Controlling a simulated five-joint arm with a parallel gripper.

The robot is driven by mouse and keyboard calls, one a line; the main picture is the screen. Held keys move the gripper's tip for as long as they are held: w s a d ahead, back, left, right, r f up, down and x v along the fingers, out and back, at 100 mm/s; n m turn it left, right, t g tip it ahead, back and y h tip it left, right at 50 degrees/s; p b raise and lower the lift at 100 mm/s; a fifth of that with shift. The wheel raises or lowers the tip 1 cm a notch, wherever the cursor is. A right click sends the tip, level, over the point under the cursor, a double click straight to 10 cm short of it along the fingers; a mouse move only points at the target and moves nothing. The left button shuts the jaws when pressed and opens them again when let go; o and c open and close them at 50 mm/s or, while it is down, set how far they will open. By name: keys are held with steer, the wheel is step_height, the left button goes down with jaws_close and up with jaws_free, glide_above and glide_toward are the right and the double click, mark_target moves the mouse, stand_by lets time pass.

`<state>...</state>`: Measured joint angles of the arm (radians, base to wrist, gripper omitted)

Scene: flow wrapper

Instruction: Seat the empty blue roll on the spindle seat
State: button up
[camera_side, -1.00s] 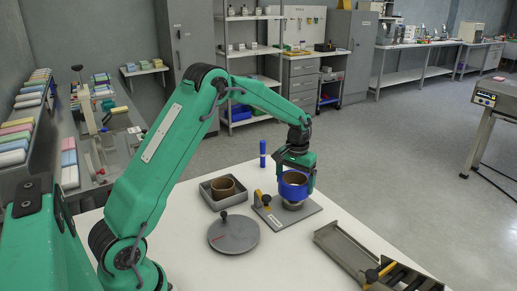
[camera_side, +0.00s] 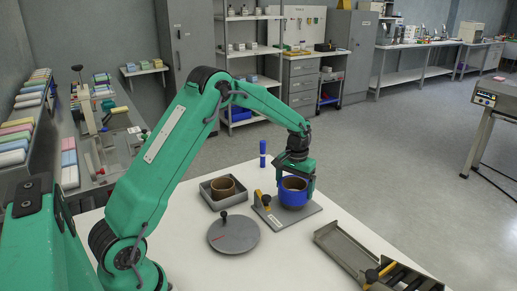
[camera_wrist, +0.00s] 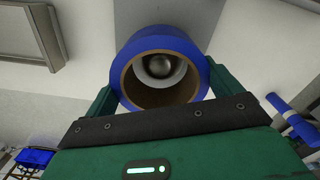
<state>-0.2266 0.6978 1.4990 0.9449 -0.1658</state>
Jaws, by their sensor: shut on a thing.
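The blue roll (camera_side: 293,193) is upright, low over the grey base plate (camera_side: 309,212) in the side view. Its brown core is open at the top. My gripper (camera_side: 293,180) is shut on the roll, with a finger on each side of it. In the wrist view the roll (camera_wrist: 128,66) sits between the green fingers of my gripper (camera_wrist: 160,90). Through its core I see the rounded metal top of the spindle seat (camera_wrist: 160,65), so the roll is around it. The roll's bottom edge is close to the plate; I cannot tell whether it touches.
A yellow-handled lever (camera_side: 259,197) stands on the plate's left end. A grey tray with a brown core (camera_side: 222,187), a round grey lid (camera_side: 233,234) and a blue marker-like cylinder (camera_side: 262,152) are nearby. A metal channel (camera_side: 345,246) lies at the right front.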

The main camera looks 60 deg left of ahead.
steer(key=shift+f, duration=1.6)
stand_by(0.6)
steer(key=o, duration=0.8)
steer(key=shift+r, duration=4)
